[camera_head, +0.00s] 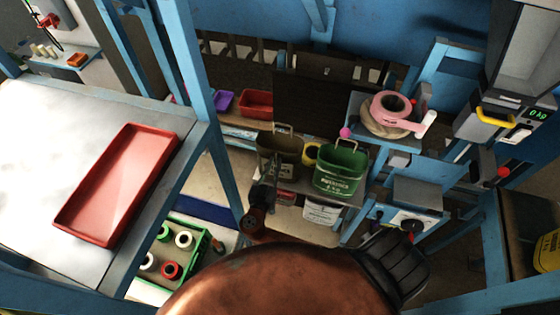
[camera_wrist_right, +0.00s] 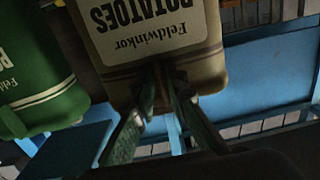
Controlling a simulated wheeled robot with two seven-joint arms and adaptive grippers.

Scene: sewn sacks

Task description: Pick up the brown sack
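The brown sack (camera_head: 277,150) stands upright on a low shelf, its loop handle at the top. In the right wrist view the brown sack (camera_wrist_right: 157,35) fills the upper middle, its label "Feldwinkor POTATOES" upside down. My right gripper (camera_head: 266,177) is in front of the sack, overlapping its lower left in the head view. In the wrist view the right gripper's fingers (camera_wrist_right: 160,85) reach the sack's label-side edge, with a narrow gap between them. Contact with the sack is hard to judge. My left gripper is not in view.
A green sack (camera_head: 340,172) stands close to the right of the brown one. A pink tape dispenser (camera_head: 391,107) is on a stand at the right. A red tray (camera_head: 115,185) lies on the table at left. Blue posts flank the shelf.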

